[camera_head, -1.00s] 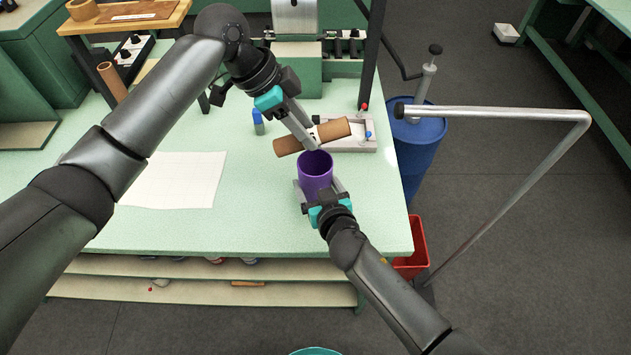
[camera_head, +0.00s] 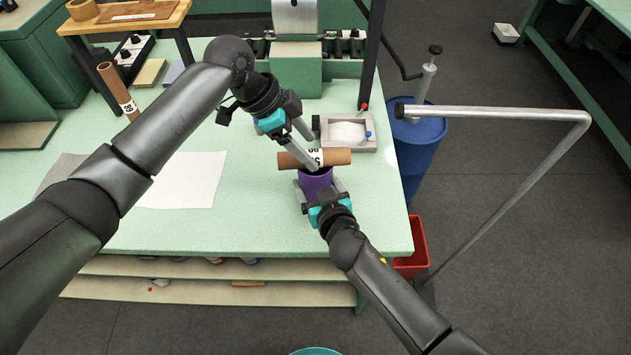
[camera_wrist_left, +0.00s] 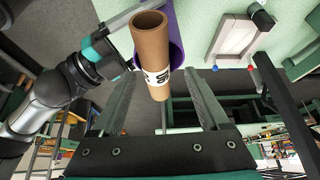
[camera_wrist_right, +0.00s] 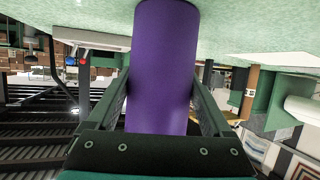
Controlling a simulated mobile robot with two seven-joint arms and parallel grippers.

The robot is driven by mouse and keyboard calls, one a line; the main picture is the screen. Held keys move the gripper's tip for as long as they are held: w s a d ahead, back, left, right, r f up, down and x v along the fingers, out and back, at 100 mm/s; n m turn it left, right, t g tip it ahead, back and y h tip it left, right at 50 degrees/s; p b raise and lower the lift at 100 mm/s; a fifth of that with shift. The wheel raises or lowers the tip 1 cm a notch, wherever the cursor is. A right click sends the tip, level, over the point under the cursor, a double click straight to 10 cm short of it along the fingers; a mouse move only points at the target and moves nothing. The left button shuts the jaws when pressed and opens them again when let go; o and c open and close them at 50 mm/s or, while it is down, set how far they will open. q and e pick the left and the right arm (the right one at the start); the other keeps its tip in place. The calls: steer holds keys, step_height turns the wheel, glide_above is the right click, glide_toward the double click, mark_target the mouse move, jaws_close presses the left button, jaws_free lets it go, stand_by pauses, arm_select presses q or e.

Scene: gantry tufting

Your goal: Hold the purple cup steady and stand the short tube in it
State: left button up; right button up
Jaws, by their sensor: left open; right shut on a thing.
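The short tube (camera_head: 338,157), brown with a white printed label, lies sideways across the mouth of the purple cup (camera_head: 317,184). I cannot tell whether it rests on the rim. My left gripper (camera_head: 310,148) is open at the tube. In the left wrist view the tube (camera_wrist_left: 151,45) shows just beyond the spread fingers, with the cup (camera_wrist_left: 176,50) behind it. My right gripper (camera_head: 323,192) is shut on the cup from the near side. The cup stands upright on the table and fills the space between the fingers in the right wrist view (camera_wrist_right: 165,60).
A grey tray (camera_head: 350,146) with white contents lies just behind the cup. Another brown tube (camera_head: 118,92) leans at the far left by a wooden stand (camera_head: 150,23). White sheet (camera_head: 185,183) lies left on the green table (camera_head: 250,228). A blue barrel (camera_head: 420,140) stands off the right edge.

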arm_select(q)
steer(key=v, duration=1.2)
arm_select(e)
steer(key=o, duration=1.2)
steer(key=v, duration=1.2)
